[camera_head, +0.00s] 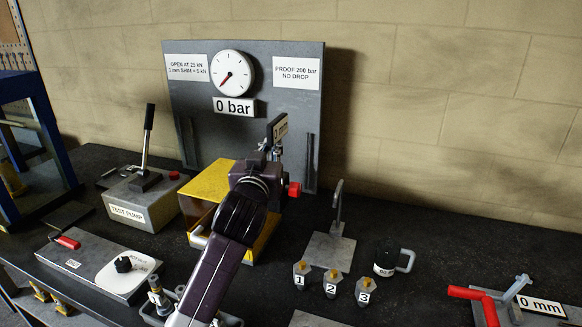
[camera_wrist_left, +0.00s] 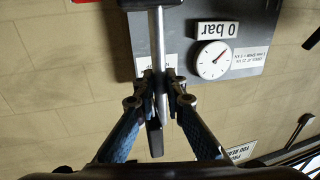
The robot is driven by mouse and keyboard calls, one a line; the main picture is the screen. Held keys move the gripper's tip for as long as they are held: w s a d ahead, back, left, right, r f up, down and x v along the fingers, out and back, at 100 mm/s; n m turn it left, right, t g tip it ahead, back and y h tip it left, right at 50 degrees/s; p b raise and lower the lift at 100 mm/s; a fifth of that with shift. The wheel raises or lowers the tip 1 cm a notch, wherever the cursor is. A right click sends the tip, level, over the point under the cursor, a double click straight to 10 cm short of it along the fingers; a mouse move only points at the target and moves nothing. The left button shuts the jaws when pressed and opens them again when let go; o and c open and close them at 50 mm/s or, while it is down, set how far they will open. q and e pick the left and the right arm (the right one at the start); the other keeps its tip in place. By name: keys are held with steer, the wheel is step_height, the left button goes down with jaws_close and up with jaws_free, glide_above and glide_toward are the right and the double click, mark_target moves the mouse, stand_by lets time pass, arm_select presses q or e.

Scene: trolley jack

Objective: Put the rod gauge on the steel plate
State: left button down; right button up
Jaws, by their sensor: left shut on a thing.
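My left gripper (camera_head: 268,152) is raised in front of the grey gauge board, above the bench. A flat grey steel plate (camera_head: 319,254) with an upright post lies on the bench to the right. Another grey plate (camera_head: 75,258) lies at the left, with a red handle and a white pad. My right gripper is not in view.
A yellow block (camera_head: 205,192) stands behind my arm, partly hidden. The test pump (camera_head: 140,205) is left of it. Several numbered pieces (camera_head: 330,284), a black weight (camera_head: 384,264) and a red-handled tool (camera_head: 470,294) are to the right. The back right bench is clear.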

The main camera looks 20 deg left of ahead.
mark_target(274, 210)
arm_select(q)
step_height(274, 210, down, 18)
steer(key=shift+r, duration=0.1)
stand_by(0.5)
steer(key=c, duration=2.4)
jaws_free()
steer(key=shift+f, duration=0.35)
steer(key=o, duration=0.4)
steer(key=shift+s, duration=0.1)
steer(key=shift+r, duration=0.1)
steer(key=shift+s, duration=0.1)
